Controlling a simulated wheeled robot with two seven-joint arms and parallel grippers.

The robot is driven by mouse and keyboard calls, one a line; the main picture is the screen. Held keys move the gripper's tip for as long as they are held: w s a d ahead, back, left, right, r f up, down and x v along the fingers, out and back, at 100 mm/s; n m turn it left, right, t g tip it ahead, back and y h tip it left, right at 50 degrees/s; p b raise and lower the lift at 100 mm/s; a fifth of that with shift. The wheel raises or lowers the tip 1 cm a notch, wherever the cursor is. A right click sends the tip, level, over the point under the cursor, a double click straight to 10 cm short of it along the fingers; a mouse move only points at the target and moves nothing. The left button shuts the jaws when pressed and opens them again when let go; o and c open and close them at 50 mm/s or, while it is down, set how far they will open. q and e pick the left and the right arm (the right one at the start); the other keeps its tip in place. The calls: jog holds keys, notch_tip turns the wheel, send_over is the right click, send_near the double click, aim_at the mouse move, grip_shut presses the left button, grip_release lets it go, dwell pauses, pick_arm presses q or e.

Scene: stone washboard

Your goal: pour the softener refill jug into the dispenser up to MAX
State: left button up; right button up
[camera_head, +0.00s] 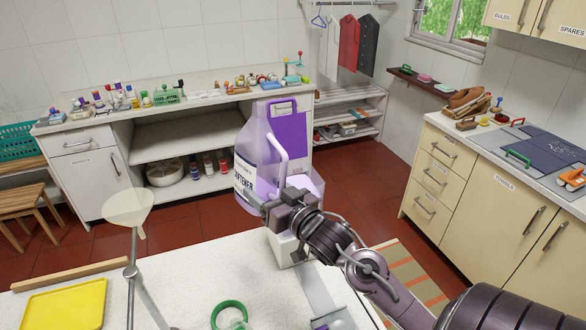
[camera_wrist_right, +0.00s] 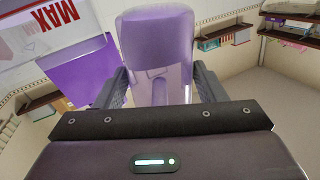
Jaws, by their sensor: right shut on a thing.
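The softener jug (camera_head: 262,150) is see-through purple with a white label, and looks roughly upright. My right gripper (camera_head: 272,203) is shut on the jug, low at its handle side. In the right wrist view the jug (camera_wrist_right: 157,45) stands between the two fingers (camera_wrist_right: 160,88). A pale box-like body (camera_head: 288,247) with a purplish top shows behind and below the gripper; it may be the dispenser, partly hidden. A white panel with red MAX lettering (camera_wrist_right: 55,22) shows at the upper left of the wrist view. My left gripper is not in view.
A cream funnel (camera_head: 130,205) on a metal stand is at the left. A yellow tray (camera_head: 66,304) and a green ring (camera_head: 229,314) lie on the pale near counter (camera_head: 190,275). The counter between funnel and jug is mostly clear.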

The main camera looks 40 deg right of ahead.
aim_at(270, 152)
jog(key=r+p, duration=0.1)
jog(key=d+r+n, duration=0.1)
jog(key=r, duration=0.1)
jog(key=shift+w+r+p, duration=0.1)
jog(key=shift+r+p, duration=0.05)
jog(key=shift+p, duration=0.2)
jog(key=shift+r+n+p, duration=0.4)
jog(key=shift+r+p, duration=0.05)
jog(key=shift+r, duration=2.85)
jog(key=shift+f, duration=0.1)
